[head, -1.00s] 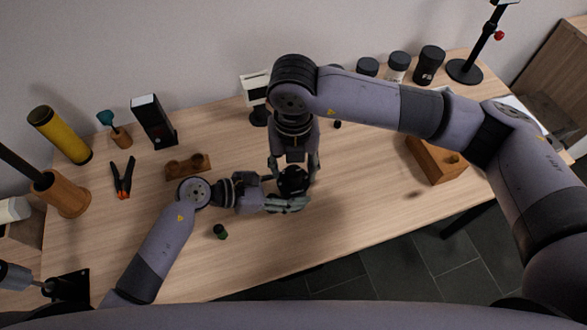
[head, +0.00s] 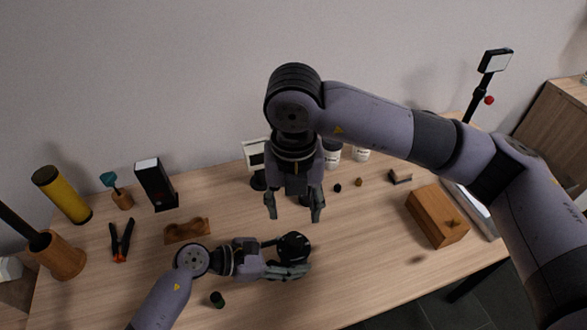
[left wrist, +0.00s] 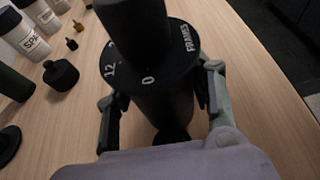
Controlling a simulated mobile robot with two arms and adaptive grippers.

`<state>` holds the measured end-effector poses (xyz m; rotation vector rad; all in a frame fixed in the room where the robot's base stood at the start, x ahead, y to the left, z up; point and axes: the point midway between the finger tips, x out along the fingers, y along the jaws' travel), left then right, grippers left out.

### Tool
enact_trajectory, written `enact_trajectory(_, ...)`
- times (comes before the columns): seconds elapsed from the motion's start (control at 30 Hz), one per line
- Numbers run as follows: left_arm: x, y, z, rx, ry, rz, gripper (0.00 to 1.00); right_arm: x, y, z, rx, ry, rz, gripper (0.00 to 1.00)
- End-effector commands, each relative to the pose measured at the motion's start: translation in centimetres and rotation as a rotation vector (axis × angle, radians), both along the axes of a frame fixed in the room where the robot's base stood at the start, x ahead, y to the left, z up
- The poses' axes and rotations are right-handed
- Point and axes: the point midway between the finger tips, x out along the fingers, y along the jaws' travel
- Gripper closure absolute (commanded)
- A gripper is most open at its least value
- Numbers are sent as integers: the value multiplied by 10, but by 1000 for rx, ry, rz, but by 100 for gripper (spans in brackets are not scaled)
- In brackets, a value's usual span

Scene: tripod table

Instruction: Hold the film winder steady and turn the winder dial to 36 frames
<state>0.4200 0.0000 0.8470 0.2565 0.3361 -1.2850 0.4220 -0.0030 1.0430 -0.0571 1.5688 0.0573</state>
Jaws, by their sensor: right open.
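The black film winder (head: 294,246) stands on the table in front of me. In the left wrist view, the winder dial (left wrist: 150,80) is a black disc with white "0", "12" and "FRAMES" marks and a thick black knob (left wrist: 140,25) above it. I cannot tell which mark is set. My left gripper (head: 296,257) has its fingers on both sides of the winder's body, below the dial; in the left wrist view the gripper (left wrist: 157,112) grips from both sides. My right gripper (head: 294,217) is open and empty, above and behind the winder, apart from it.
A small dark green canister (head: 217,299) lies near the front. A wooden cradle (head: 187,230), pliers (head: 121,240) and a yellow tube (head: 62,195) are at left. A wooden block (head: 437,215) is at right. White-labelled jars (head: 332,155) stand behind. Front right table is clear.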

Motion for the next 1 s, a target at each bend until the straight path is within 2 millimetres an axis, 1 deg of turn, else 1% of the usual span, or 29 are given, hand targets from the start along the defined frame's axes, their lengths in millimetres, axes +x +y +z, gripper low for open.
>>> enact_trajectory(0.03, -1, 0, -1, 2, 2, -1, 47, 0, 0, 0, 0, 0, 0, 50)
enact_trajectory(0.33, 0, 0, 0, 0, 0, 0, 27, 0, 0, 0, 0, 0, 0, 50)
enact_trajectory(0.67, 0, 2, 1, 0, 0, 0, 27, 0, 0, 0, 0, 0, 0, 50)
enact_trajectory(0.77, -2, 10, 3, 3, 0, 1, 27, 0, 0, 0, 0, 0, 0, 50)
enact_trajectory(0.87, -7, 25, 9, 4, -1, 0, 27, 0, 0, 0, 0, 0, 0, 50)
enact_trajectory(1.0, -15, 53, 21, 6, 0, 1, 27, 0, 0, 0, 0, 0, 0, 50)
